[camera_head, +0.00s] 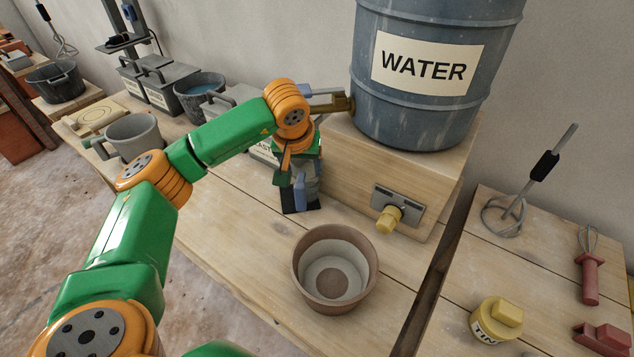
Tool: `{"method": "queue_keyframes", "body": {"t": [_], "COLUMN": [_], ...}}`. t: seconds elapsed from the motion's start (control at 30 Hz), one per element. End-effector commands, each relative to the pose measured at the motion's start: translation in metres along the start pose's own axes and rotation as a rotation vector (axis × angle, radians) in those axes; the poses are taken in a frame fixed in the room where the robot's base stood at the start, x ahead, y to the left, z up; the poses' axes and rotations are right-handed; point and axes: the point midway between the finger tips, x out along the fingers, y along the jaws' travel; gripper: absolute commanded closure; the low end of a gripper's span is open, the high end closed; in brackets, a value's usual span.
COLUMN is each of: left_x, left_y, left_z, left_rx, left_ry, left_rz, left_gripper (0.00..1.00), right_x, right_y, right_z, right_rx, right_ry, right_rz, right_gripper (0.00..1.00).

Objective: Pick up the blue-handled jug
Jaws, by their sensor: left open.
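My left gripper (301,196) points down at the wooden bench, just left of the wooden stand under the water barrel. It is open. A small patch of blue and grey shows at its fingers; I cannot tell whether this is the blue-handled jug or part of my gripper. No jug with a blue handle shows clearly elsewhere, and my left arm hides part of the bench behind it. My right gripper is out of view.
A brown round bucket (301,270) stands in front of my left gripper. The WATER barrel (430,110) sits on a wooden stand (345,195) with a yellow knob (389,219). A grey mug-like vessel (137,133), bins and a blue-grey tub (196,103) stand left. The bench's front left is clear.

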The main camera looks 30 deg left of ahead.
Motion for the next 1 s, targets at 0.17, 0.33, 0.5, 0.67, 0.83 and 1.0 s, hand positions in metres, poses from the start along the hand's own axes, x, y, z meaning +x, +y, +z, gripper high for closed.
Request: {"method": "queue_keyframes", "body": {"t": [0.17,0.33,0.5,0.67,0.83,1.0], "left_x": [0.038,0.059,0.092,0.102,0.102,0.102], "left_y": [-0.005,-0.005,-0.006,-0.006,-0.006,-0.006], "left_z": [0.014,0.011,0.009,0.008,0.009,0.009], "left_rx": [0.011,0.01,0.01,0.011,0.011,0.011], "left_ry": [-0.001,-0.006,-0.005,0.0,0.0,-0.001], "left_rz": [-0.021,-0.019,-0.017,-0.015,-0.014,-0.014], "left_gripper": [0.32,0.32,0.32,0.32,0.43,0.89], "right_x": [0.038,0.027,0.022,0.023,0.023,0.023], "right_y": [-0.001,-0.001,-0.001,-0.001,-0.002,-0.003], "right_z": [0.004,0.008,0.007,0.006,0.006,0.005], "right_rx": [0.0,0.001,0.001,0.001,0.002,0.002], "right_ry": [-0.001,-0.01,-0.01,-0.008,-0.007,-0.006], "right_rz": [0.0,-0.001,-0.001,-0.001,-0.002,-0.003], "right_gripper": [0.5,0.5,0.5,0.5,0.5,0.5]}}
